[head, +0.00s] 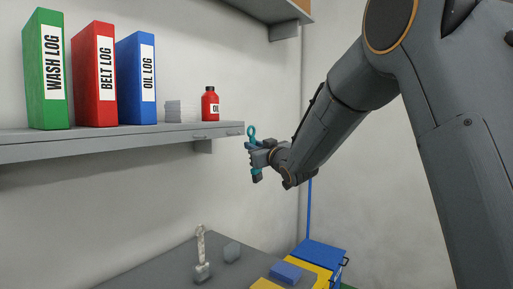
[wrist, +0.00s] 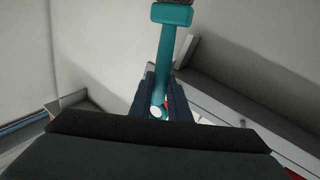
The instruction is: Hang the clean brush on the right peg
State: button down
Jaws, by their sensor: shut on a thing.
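A teal brush (head: 251,133) is held upright in my gripper (head: 256,154), its ring end up and its dark bristle end below. Small pale peg-like shapes show on the shelf's front edge; the right one (head: 235,133) is near the shelf's end. I cannot tell for sure that these are the pegs.
The grey wall shelf (head: 100,144) holds green (head: 47,105), red (head: 93,108) and blue (head: 136,105) binders, a pale stack (head: 173,111) and a red bottle (head: 210,104). A whitish brush (head: 201,245) and grey block (head: 232,250) are on the table (head: 165,270) below.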

jog(key=w+a+f+b, duration=0.1)
jog(key=w+a, duration=0.3)
jog(key=a, duration=0.2)
jog(key=shift+w+f+b, duration=0.15)
jog(key=shift+w+b, duration=0.2)
jog(key=shift+b, duration=0.05)
dwell(0.6)
jog(key=shift+a, duration=0.1)
dwell(0.5)
